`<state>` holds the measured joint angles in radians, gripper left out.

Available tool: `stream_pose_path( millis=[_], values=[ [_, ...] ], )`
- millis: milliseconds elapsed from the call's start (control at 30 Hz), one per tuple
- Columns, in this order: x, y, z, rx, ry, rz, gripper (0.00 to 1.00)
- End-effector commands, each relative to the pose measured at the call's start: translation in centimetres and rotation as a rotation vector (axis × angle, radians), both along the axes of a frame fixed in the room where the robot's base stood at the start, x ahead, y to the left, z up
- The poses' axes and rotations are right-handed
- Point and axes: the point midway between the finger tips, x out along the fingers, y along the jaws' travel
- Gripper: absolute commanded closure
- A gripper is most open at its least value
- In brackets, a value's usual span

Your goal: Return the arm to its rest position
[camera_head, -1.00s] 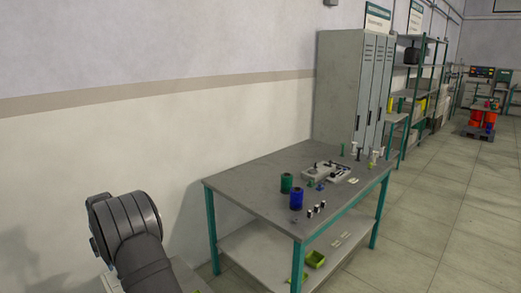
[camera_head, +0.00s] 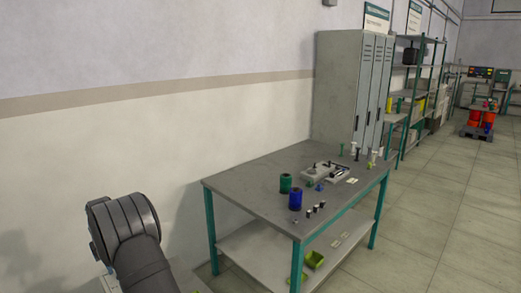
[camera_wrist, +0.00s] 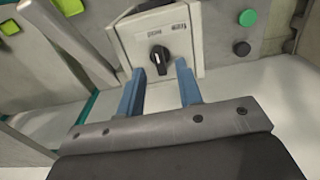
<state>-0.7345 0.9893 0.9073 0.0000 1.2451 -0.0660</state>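My gripper (camera_wrist: 160,68) shows in the wrist view with its two blue fingers apart and nothing between them. Beyond the fingertips is a pale panel (camera_wrist: 185,45) with a black rotary knob (camera_wrist: 159,58). I cannot tell whether the fingers touch the panel. In the head view a dark grey link of my arm (camera_head: 125,225) stands at the lower left. The gripper itself is hidden there.
A grey workbench (camera_head: 245,180) with teal legs stands right of my arm. It holds a green spool (camera_head: 285,183), a blue spool (camera_head: 295,200) and a grey fixture (camera_head: 318,173). Green (camera_wrist: 248,18) and dark (camera_wrist: 241,48) round buttons sit right of the panel.

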Motion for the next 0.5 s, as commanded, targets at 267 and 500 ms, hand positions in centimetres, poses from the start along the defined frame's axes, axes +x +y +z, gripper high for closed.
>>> stream_pose_path(
  millis=[267, 500],
  values=[
    [0.1, 0.0, 5.7, 0.003, -0.003, 0.000, 0.67],
    [0.0, 0.0, 10.5, 0.004, -0.003, 0.000, 0.67]
  ],
)
